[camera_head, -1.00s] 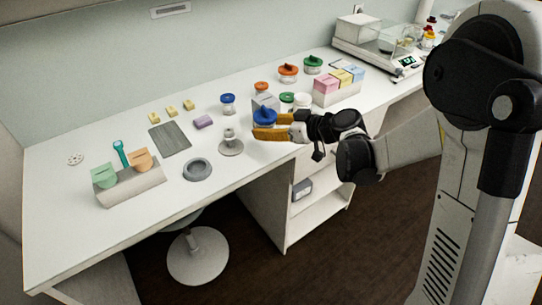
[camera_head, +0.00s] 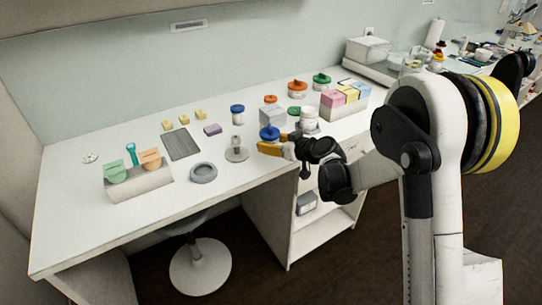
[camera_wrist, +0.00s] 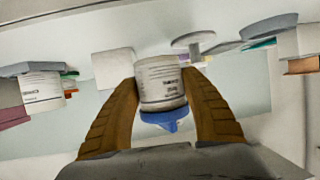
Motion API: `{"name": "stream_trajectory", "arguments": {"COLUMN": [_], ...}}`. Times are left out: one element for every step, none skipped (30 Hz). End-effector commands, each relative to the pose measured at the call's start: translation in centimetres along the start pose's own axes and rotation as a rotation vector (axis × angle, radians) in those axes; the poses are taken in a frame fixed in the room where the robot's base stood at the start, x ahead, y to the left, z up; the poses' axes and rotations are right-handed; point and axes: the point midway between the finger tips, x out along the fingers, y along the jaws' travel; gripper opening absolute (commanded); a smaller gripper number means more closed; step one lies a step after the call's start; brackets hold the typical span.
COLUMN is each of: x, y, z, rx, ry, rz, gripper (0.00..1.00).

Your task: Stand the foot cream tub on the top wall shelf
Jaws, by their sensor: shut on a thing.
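A white tub with a blue lid (camera_head: 269,132) is at the right front part of the counter in the head view. It also fills the middle of the wrist view (camera_wrist: 161,82), with printing on its label that is only partly readable. My gripper (camera_head: 272,149) is shut on this tub, one brown finger on each side, as the wrist view also shows (camera_wrist: 162,100). I cannot tell whether the tub touches the counter. A pale overhanging edge (camera_head: 90,12) shows at the upper left, perhaps a wall shelf; its top is hidden.
Near the tub are a grey box (camera_head: 272,117), a white jar (camera_head: 309,119) and a small stand (camera_head: 236,152). A rack of coloured boxes (camera_head: 345,105) stands to the right. A grey ring (camera_head: 203,172) lies on the counter (camera_head: 130,220), whose front left is bare.

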Motion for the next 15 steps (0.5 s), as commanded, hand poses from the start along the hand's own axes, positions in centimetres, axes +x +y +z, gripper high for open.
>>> {"name": "stream_trajectory", "arguments": {"x": [0.2,0.3,0.5,0.7,0.9,1.1,1.3,1.5,1.6,1.6,1.6,1.6,1.6,1.6,1.6], "y": [0.0,0.0,0.0,0.0,0.0,0.0,0.0,0.0,0.0,0.0,0.0,0.0,0.0,0.0,0.0], "z": [0.2,0.5,1.0,1.4,1.9,2.5,3.0,3.4,3.8,3.9,3.8,3.8,3.7,3.7,3.7], "rx": [0.000,0.000,0.001,0.001,0.001,0.001,0.001,0.001,0.001,0.001,0.001,0.001,0.001,0.001,0.001], "ry": [0.000,0.000,0.000,0.000,0.000,0.000,0.000,0.000,0.000,0.000,0.000,0.000,0.000,0.000,0.000], "rz": [0.000,0.000,0.001,0.001,0.000,0.000,0.000,0.000,0.000,0.000,0.000,0.000,0.000,0.000,0.000], "gripper": [0.11,0.11,0.11,0.11,0.11,0.11,0.11,0.11,0.11,0.11,0.11,0.11,0.11,0.11,0.11]}}
